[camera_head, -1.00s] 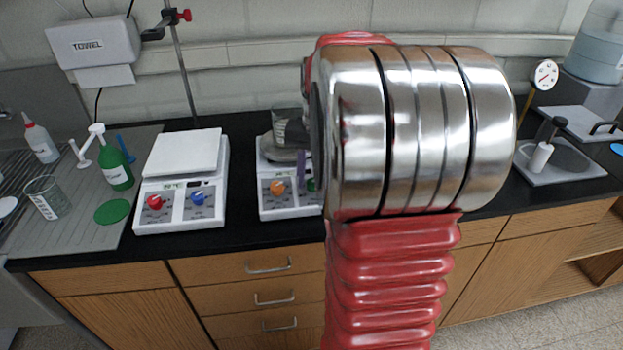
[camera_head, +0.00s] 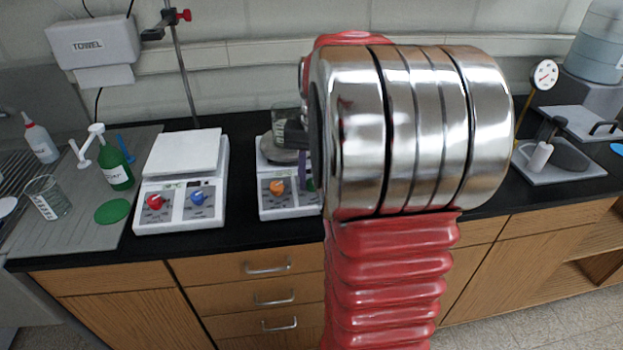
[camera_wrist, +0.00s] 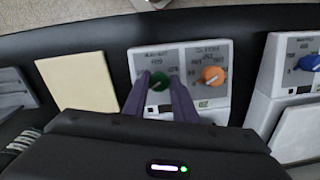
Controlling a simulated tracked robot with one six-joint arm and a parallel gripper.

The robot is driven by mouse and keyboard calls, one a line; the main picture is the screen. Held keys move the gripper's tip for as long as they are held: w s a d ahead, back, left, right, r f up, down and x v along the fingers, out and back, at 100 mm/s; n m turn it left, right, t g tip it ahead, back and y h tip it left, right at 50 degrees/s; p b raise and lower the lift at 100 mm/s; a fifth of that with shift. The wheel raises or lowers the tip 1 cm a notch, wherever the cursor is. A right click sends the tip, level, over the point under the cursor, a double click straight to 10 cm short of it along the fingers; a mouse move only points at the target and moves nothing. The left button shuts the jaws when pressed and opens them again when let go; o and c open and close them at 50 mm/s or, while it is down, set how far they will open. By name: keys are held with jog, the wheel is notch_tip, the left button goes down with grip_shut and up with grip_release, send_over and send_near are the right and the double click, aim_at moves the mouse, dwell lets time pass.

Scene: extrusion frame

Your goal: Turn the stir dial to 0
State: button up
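A white hot plate (camera_head: 292,206) stands on the black counter, partly hidden behind my arm in the head view. It has an orange dial (camera_head: 277,187) and a green dial (camera_head: 311,185). The wrist view shows its panel from the opposite side, with the green dial (camera_wrist: 159,82) left of the orange dial (camera_wrist: 212,76). The small panel lettering is too blurred to read surely. My gripper (camera_wrist: 160,80) has two purple fingers standing apart, one on each side of the green dial. Whether they touch it is not clear. One purple finger shows beside the green dial in the head view.
A second white hot plate (camera_head: 180,219), with red and blue dials, stands to the left in the head view. A glass beaker (camera_head: 284,118) stands behind the first hot plate's panel. My red arm blocks the middle. A green bottle (camera_head: 116,173) is farther left.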

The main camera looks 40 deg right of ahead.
jog(key=o, duration=0.4)
notch_tip(320, 180, up, 14)
jog(key=shift+s+d, duration=0.2)
jog(key=shift+s, duration=0.05)
dwell(0.5)
jog(key=shift+f, duration=0.15)
dwell(0.3)
